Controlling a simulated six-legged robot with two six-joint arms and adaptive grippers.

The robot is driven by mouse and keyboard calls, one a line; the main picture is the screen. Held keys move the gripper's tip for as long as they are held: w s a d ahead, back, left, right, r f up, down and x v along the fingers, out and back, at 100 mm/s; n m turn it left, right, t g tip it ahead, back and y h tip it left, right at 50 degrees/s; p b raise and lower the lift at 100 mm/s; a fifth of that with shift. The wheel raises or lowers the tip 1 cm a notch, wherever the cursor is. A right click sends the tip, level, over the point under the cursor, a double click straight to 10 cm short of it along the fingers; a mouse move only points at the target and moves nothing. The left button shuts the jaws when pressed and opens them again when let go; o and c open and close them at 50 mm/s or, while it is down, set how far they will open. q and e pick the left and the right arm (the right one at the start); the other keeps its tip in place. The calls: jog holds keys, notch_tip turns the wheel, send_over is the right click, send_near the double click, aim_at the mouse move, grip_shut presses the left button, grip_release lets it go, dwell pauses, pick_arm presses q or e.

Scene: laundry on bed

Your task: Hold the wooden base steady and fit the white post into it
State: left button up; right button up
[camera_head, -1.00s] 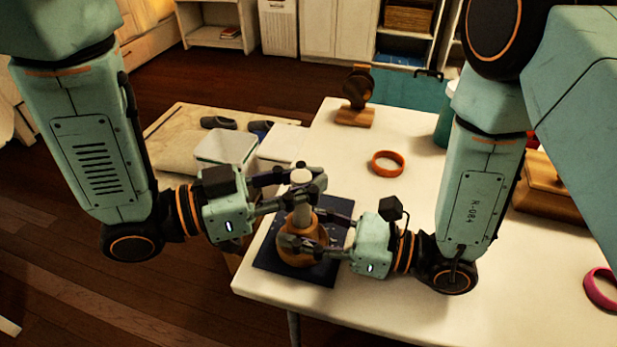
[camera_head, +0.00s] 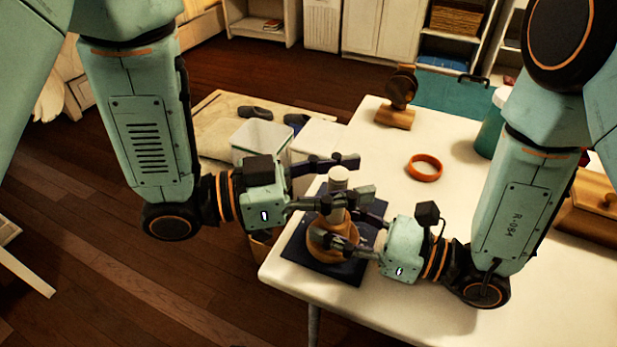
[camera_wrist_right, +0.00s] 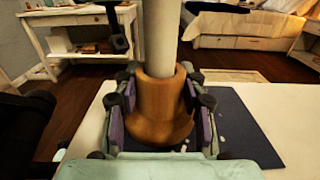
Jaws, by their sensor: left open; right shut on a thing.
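The wooden base (camera_head: 322,249) stands on a dark blue mat (camera_head: 350,272) near the table's front left edge. My right gripper (camera_head: 337,238) is shut on it; the right wrist view shows the fingers on both sides of the base (camera_wrist_right: 155,112). The white post (camera_head: 338,179) stands upright, its lower end inside the base's collar; the post also shows in the right wrist view (camera_wrist_right: 161,40). How deep it sits is hidden. My left gripper (camera_head: 359,177) is open, with its fingers on either side of the post's upper part.
An orange ring (camera_head: 425,168) and a wooden stand (camera_head: 396,112) are farther back on the table. A green container (camera_head: 490,130) and a wooden box (camera_head: 590,215) are at the right. A white bin (camera_head: 262,140) stands beyond the table's left edge.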

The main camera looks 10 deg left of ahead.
pick_arm(q)
jog(key=shift+r, duration=0.15)
jog(key=shift+s+a, duration=0.1)
jog(key=shift+a, duration=0.4)
jog(key=v, duration=1)
jog(key=shift+s+a, duration=0.15)
jog(key=shift+a, duration=0.25)
dwell(0.5)
pick_arm(e)
jog(key=o, duration=1.3)
jog(key=shift+d, duration=0.1)
